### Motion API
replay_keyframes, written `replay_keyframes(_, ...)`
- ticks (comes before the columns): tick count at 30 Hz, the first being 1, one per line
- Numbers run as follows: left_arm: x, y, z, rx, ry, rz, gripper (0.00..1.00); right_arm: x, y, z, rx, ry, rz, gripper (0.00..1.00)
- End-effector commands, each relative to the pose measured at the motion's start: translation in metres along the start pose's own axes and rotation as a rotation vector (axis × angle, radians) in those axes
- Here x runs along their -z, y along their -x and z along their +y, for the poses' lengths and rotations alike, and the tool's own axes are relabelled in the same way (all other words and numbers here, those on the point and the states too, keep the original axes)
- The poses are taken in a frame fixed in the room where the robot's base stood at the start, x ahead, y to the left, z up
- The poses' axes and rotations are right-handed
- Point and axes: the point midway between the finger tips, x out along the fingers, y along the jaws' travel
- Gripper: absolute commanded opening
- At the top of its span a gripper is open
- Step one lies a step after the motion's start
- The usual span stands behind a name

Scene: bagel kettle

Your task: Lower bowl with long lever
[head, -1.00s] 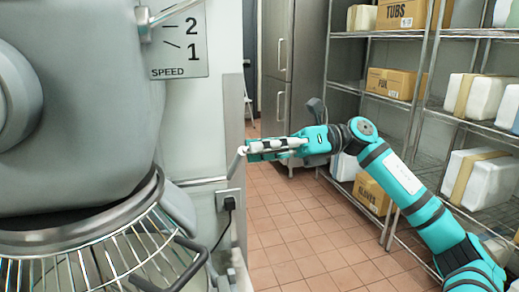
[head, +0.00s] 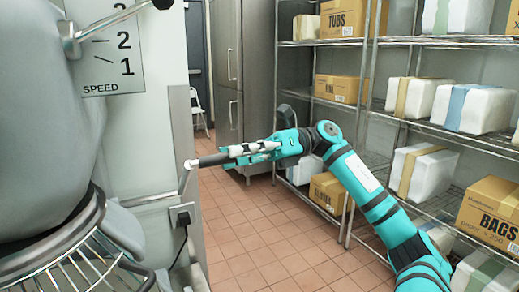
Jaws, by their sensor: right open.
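A long lever (head: 213,159) with a dark grip and a pale end knob sticks out from the right side of the mixer, left of centre. My right gripper (head: 236,151) is open at the lever's right end, its pale fingers level with the grip. I cannot tell if they touch it. The grey mixer body (head: 45,120) fills the left side, with the wire guard (head: 85,262) below it. The bowl cannot be made out. My left gripper is out of view.
A shorter lever (head: 110,22) sits by the speed plate (head: 115,60). A plug (head: 183,217) with a cord is below the long lever. Shelves (head: 400,120) with boxes stand at the right. The tiled floor (head: 245,235) between is clear.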

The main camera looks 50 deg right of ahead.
Motion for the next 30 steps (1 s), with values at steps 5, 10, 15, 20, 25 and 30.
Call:
replay_keyframes(5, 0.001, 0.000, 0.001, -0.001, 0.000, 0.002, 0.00, -0.001, 0.038, -0.001, 0.002, -0.001, -0.004, 0.45)
replay_keyframes(10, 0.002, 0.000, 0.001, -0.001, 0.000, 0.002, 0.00, -0.001, 0.060, -0.001, 0.002, -0.001, -0.004, 0.45)
replay_keyframes(15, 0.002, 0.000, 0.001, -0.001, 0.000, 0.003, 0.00, -0.001, 0.068, 0.000, 0.001, 0.001, -0.003, 0.45)
replay_keyframes(20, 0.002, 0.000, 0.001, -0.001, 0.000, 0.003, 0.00, -0.001, 0.068, 0.000, 0.001, 0.001, -0.002, 0.45)
replay_keyframes(25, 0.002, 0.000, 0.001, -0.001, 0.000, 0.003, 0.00, -0.001, 0.068, 0.000, 0.001, 0.001, -0.002, 0.45)
replay_keyframes(30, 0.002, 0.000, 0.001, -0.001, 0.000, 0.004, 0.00, -0.001, 0.067, 0.000, 0.001, 0.001, -0.002, 0.45)
